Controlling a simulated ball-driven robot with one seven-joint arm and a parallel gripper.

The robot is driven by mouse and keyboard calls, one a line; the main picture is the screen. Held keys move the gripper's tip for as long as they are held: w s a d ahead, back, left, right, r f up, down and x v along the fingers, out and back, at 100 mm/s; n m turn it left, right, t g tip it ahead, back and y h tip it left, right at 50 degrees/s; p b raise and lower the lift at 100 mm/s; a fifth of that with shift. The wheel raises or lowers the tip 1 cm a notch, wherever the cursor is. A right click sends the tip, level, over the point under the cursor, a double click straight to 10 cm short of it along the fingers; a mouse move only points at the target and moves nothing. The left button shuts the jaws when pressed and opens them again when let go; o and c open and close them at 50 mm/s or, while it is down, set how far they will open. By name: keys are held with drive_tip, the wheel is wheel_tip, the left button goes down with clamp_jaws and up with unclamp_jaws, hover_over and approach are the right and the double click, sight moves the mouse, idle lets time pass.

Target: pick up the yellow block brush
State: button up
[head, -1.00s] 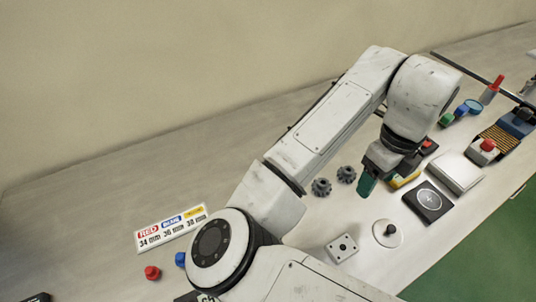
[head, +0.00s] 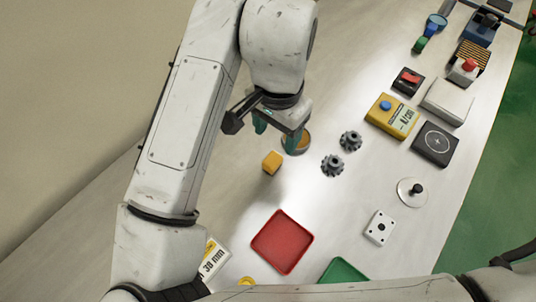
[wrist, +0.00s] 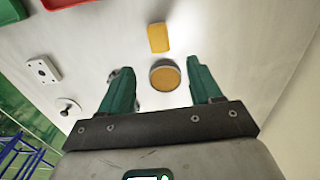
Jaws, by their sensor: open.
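A small yellow block (head: 272,162), which fits the yellow block brush, rests on the pale bench; no bristles can be made out. It also shows in the wrist view (wrist: 158,38), beyond the fingertips. My gripper (head: 278,130) has green fingers and is open and empty above the bench. In the wrist view my gripper (wrist: 163,74) frames a round tan-topped thing (wrist: 165,78), which lies beside the block. In the head view this round thing (head: 297,143) is partly hidden by a finger.
A red tray (head: 282,242) and a green tray (head: 350,271) lie nearer. A yellow meter (head: 390,116), a black square pad (head: 435,144) and a white plate (head: 380,227) lie to the right.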

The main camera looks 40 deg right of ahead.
sight(272, 159)
wheel_tip(272, 159, down, 3)
drive_tip(key=shift+f, duration=0.1)
drive_tip(key=shift+s+a+f+p, duration=0.1)
drive_tip(key=shift+a+f+p, duration=0.15)
drive_tip(key=shift+f, duration=1.1)
drive_tip(key=shift+s+a+f+p, duration=0.1)
drive_tip(key=shift+a+f+p, duration=0.1)
drive_tip(key=shift+f, duration=1.1)
drive_tip(key=c, duration=1.1)
drive_tip(key=shift+c, duration=0.2)
drive_tip(key=shift+w+r, duration=0.1)
